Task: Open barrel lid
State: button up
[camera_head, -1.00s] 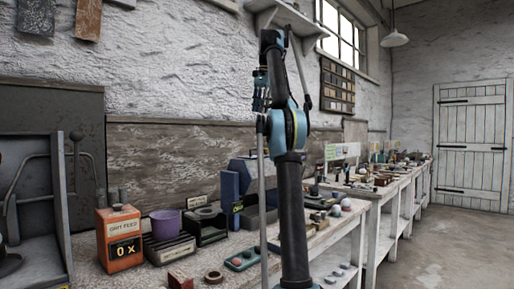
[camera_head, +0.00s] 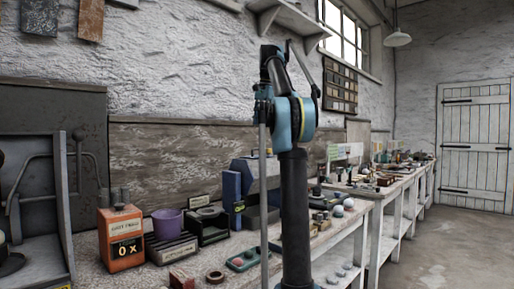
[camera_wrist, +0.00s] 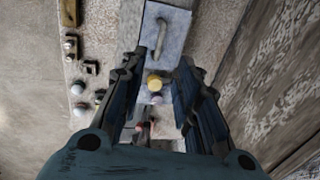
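In the wrist view a grey-blue lid-like panel (camera_wrist: 174,20) with a raised bar handle (camera_wrist: 161,36) lies ahead of my gripper (camera_wrist: 162,60). The two fingers are spread apart with nothing between them, and the panel is beyond their tips. A yellow round knob (camera_wrist: 155,83) shows between the fingers. In the head view a blue-grey housing (camera_head: 243,168) stands on the bench, partly hidden behind my arm; it may be the barrel unit. My gripper's fingers are not clear in the head view.
An orange box marked "0 x" (camera_head: 121,238), a purple cup (camera_head: 167,223) and a dark slotted rack (camera_head: 172,249) stand on the bench at left. Small pale balls (camera_wrist: 78,87) lie left of the fingers in the wrist view. A plank-backed wall (camera_head: 150,160) runs behind the bench.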

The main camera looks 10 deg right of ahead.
jog(key=f, duration=0.3)
jog(key=w+a+f, duration=0.1)
jog(key=f, duration=0.7)
jog(key=shift+w+a+f, duration=0.15)
jog(key=shift+w, duration=0.2)
grip_shut()
